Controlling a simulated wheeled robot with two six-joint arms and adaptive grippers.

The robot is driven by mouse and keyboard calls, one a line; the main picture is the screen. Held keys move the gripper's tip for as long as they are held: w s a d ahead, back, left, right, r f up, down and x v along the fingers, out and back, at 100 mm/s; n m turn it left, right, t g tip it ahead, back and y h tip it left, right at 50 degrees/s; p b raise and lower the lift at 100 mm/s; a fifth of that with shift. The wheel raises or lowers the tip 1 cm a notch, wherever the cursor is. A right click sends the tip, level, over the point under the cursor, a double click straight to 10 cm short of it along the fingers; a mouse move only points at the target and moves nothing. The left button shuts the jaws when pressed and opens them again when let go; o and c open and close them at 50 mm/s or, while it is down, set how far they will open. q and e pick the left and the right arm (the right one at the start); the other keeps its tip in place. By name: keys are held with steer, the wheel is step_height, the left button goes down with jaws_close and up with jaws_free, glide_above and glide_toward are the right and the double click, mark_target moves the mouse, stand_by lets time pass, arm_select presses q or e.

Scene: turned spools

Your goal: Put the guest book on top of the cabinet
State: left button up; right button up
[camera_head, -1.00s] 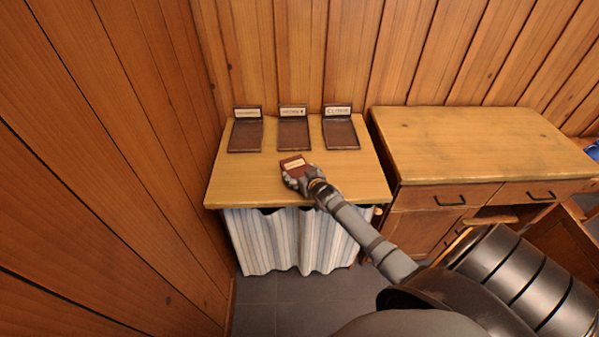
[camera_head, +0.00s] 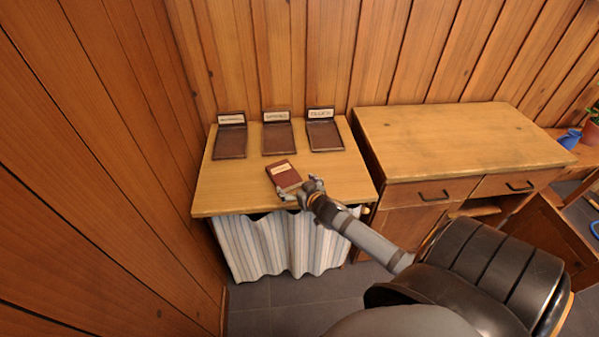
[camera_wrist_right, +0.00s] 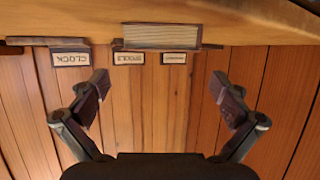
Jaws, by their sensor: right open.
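The guest book, a small dark red book with a pale label (camera_head: 283,175), lies on the curtained wooden table near its front edge. In the right wrist view its pale page edge (camera_wrist_right: 163,36) faces me, beyond the fingers. My right gripper (camera_head: 296,190) is at the book's near right corner. In the wrist view its two fingers (camera_wrist_right: 160,88) are spread with nothing between them. The cabinet with drawers (camera_head: 455,140) stands to the right of the table, and its top is bare. My left gripper is not in view.
Three dark labelled trays (camera_head: 230,141) (camera_head: 278,138) (camera_head: 324,135) stand in a row at the table's back. A plank wall rises behind and to the left. A blue pot (camera_head: 569,139) and a plant stand farther right.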

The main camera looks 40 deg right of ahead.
steer(key=v, duration=0.4)
stand_by(0.4)
steer(key=s+a+f+n+g+y, duration=0.1)
steer(key=s+a+g, duration=0.45)
steer(key=s, duration=0.35)
steer(key=s+a+f+n+g, duration=0.15)
steer(key=s+a+g, duration=0.35)
steer(key=s, duration=0.5)
steer(key=s+d+f, duration=0.1)
steer(key=s+f, duration=0.1)
steer(key=f, duration=1.2)
steer(key=s+d+f, duration=0.1)
steer(key=f, duration=1.3)
steer(key=s+f+g, duration=0.1)
steer(key=s+f, duration=1.2)
steer(key=s, duration=0.4)
steer(key=shift+s+d+f+g, duration=0.15)
steer(key=shift+s+d+g, duration=0.1)
steer(key=shift+s+g, duration=0.1)
